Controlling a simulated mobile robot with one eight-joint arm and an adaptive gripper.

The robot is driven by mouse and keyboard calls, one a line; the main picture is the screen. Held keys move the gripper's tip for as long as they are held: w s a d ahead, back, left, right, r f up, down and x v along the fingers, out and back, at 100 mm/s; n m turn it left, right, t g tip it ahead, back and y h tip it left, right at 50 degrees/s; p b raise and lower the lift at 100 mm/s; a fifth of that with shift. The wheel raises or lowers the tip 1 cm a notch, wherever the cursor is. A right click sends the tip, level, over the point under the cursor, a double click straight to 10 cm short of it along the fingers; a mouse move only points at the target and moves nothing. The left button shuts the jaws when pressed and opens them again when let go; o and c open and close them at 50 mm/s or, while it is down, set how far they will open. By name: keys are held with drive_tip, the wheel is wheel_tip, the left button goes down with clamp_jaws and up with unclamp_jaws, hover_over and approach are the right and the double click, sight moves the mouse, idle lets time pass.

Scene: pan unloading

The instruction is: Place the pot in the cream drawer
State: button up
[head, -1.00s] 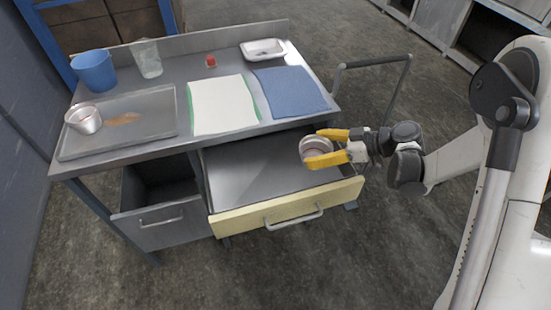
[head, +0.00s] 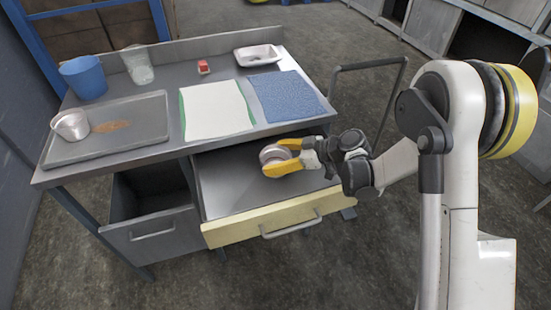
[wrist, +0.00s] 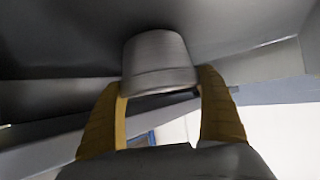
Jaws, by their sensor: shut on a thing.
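The pot (head: 274,154) is a small round metal pot, held by my gripper (head: 284,160) over the open cream drawer (head: 262,220). The yellow fingers are shut on the pot's sides. In the wrist view the pot (wrist: 159,62) sits between the two fingers (wrist: 160,100), with a dark grey surface behind it. The drawer has a grey metal inside and a cream front with a bar handle. I cannot tell whether the pot touches the drawer floor.
A grey drawer (head: 152,236) beside it is also open. The worktop holds a tray (head: 140,140) with another metal pot (head: 70,126), a blue cup (head: 84,77), a clear cup (head: 138,65), a white cloth (head: 215,110), a blue cloth (head: 287,96), a small red item (head: 203,66) and a white dish (head: 258,55).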

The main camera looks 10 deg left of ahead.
drive_tip(key=shift+f, duration=0.1)
drive_tip(key=o, duration=1)
drive_tip(key=shift+o, duration=0.2)
drive_tip(key=p+v, duration=0.3)
drive_tip(key=v, duration=0.9)
drive_tip(key=shift+p, duration=0.4)
drive_tip(key=s+d+r+m+t+h, duration=0.2)
drive_tip(key=s+d+r+m+h, duration=0.1)
drive_tip(key=d+r+m, duration=0.3)
drive_tip(key=s+d+r+m+t+h, duration=0.1)
drive_tip(key=s+d+r+m+h, duration=0.3)
drive_tip(key=s+d, duration=0.4)
drive_tip(key=s+d+r+m+t+h, duration=0.2)
drive_tip(key=s+d+r+m+h, duration=0.2)
drive_tip(key=s+d, duration=0.4)
drive_tip(key=shift+s+d+r+m+t+h, duration=0.35)
drive_tip(key=shift+s+r+m, duration=0.4)
drive_tip(key=shift+s+m, duration=0.4)
